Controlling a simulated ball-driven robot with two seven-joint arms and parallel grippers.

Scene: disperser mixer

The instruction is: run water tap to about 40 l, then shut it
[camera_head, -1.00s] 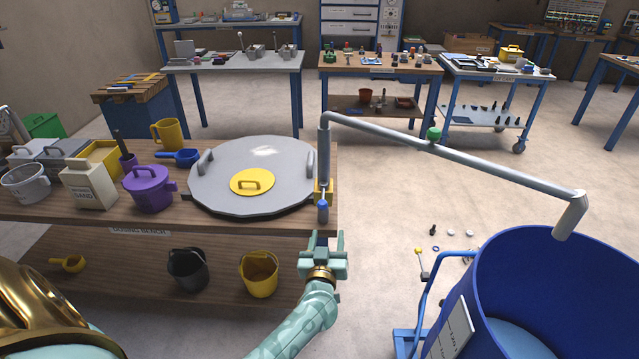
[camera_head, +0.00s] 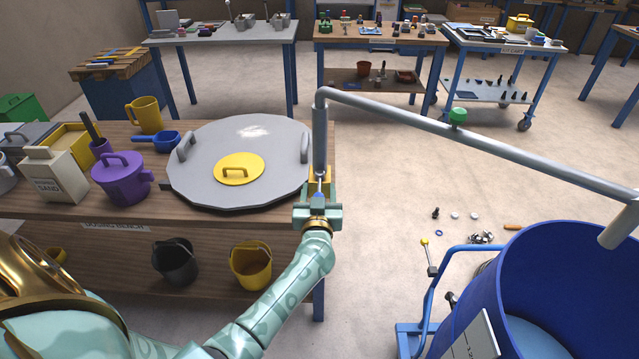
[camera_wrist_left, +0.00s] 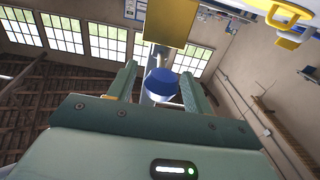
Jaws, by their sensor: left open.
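The water tap is a grey pipe (camera_head: 430,125) rising at the bench's right edge and reaching right, its spout (camera_head: 620,222) over the blue tub (camera_head: 515,265). A pale blue surface shows inside the tub. The tap's lever has a blue knob (camera_head: 319,190) below a yellow block (camera_head: 319,173). My left gripper (camera_head: 317,205) is open at the knob. In the left wrist view the blue knob (camera_wrist_left: 162,82) lies between the two open fingers (camera_wrist_left: 160,85), with gaps visible at its sides. My right gripper is not in view.
The wooden bench (camera_head: 60,203) holds a large grey lid (camera_head: 220,135), a purple pot (camera_head: 122,180) and a yellow mug (camera_head: 145,114). A yellow bucket (camera_head: 250,267) stands on its lower shelf. Small parts lie on the floor near the tub.

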